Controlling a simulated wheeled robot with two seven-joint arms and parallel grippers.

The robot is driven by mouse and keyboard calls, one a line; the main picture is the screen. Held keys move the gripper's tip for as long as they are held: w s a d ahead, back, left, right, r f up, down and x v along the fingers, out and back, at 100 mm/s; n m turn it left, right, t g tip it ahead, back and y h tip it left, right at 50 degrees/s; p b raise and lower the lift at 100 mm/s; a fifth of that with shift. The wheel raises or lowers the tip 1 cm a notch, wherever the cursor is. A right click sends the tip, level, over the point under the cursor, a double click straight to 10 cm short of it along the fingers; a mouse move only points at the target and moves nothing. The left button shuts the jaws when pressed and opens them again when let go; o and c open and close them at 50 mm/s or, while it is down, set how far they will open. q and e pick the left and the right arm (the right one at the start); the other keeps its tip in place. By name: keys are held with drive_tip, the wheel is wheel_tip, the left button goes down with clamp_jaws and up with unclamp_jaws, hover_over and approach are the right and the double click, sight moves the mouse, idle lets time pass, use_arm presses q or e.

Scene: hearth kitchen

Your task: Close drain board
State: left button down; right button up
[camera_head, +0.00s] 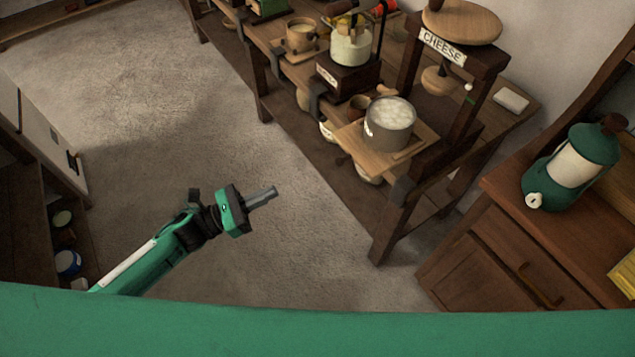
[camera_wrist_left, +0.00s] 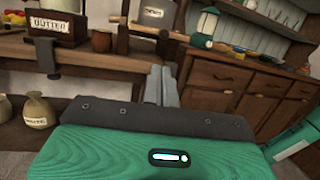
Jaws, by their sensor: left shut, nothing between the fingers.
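A light wooden board (camera_head: 358,145), likely the drain board, sticks out level from the front of the workbench, below the cheese press (camera_head: 458,48). A grey pot of white curds (camera_head: 388,130) stands on it. My left gripper (camera_head: 262,197) is over the floor, in front of and apart from the board, to its left and lower in the head view. Its fingers are together and empty, and they point toward the bench in the left wrist view (camera_wrist_left: 161,85). My right gripper is not in view.
A cabinet (camera_head: 500,250) with a green lantern (camera_head: 572,165) stands at right. Open floor (camera_head: 170,110) lies left of the bench.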

use_arm(q)
drive_tip(key=p+x, duration=0.5)
drive_tip(key=x, duration=0.9)
drive_tip(key=shift+s+d+r+m+p, duration=0.2)
drive_tip(key=shift+s+m+p, duration=0.1)
drive_tip(key=shift+m, duration=0.1)
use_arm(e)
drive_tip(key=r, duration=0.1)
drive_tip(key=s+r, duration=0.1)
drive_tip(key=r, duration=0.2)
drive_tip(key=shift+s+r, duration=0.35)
